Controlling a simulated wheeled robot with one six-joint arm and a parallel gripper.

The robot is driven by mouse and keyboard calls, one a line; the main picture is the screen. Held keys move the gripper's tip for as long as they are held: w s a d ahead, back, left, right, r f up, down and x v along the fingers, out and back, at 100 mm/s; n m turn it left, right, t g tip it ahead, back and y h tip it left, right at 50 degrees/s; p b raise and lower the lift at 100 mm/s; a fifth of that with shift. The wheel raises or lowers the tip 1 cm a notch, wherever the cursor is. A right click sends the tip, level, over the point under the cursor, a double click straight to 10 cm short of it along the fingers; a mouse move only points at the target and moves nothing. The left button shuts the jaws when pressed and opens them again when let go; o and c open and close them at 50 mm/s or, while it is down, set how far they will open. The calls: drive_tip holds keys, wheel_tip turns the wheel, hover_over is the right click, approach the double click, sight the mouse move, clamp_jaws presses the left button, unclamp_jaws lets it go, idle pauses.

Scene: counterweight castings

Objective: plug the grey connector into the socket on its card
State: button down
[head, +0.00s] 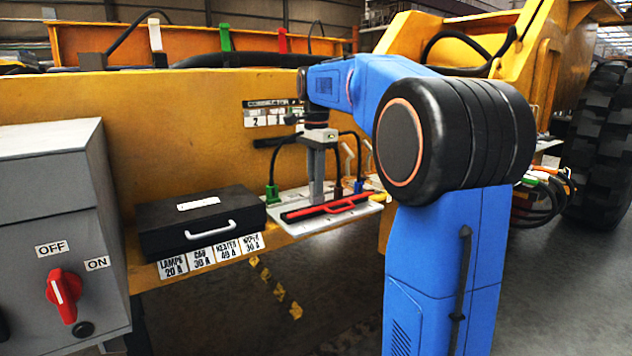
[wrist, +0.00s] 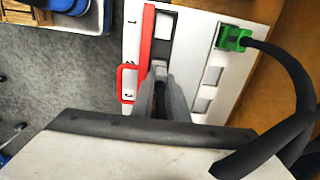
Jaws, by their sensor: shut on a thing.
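My gripper (head: 317,200) points down over the pale socket card (head: 290,228), close behind a red bar with a handle (head: 338,206). In the wrist view, my gripper (wrist: 160,72) is shut on a small grey piece, which I take for the grey connector (wrist: 160,66). The fingers hide most of it, and whether it touches a socket cannot be told. The card (wrist: 185,25) shows pale rectangular patches (wrist: 201,105) to the right of the fingers. A green connector (wrist: 233,38) with a black cable sits at the card's far right corner; the head view also shows it (head: 272,191).
The red bar (wrist: 147,45) runs close along the fingers' left side. Black cables arch around my gripper. A black case (head: 200,222) lies left of the card. A grey switch box (head: 60,235) stands at the far left. A yellow machine wall (head: 200,110) rises behind.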

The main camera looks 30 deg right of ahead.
drive_tip(key=shift+f, duration=1.45)
drive_tip(key=c, duration=1.7)
unclamp_jaws()
drive_tip(key=shift+o, duration=0.2)
wheel_tip(320, 180, up, 17)
drive_tip(key=shift+r, duration=0.2)
drive_tip(key=shift+a, duration=0.1)
drive_tip(key=s+a+f+n+t, duration=0.3)
drive_tip(key=s+a+f+n, duration=0.7)
drive_tip(key=s+f, duration=0.45)
drive_tip(key=s+a+f+n+t, duration=0.1)
drive_tip(key=s+a+f+n, duration=0.1)
drive_tip(key=s+f, duration=0.6)
drive_tip(key=s+a+f+n, duration=0.3)
drive_tip(key=s+f+n, duration=0.2)
drive_tip(key=f, duration=0.7)
drive_tip(key=s, duration=0.2)
drive_tip(key=shift+s+a+f+n+t, duration=0.3)
drive_tip(key=shift+s+f+t, duration=0.05)
drive_tip(key=shift+t, duration=0.05)
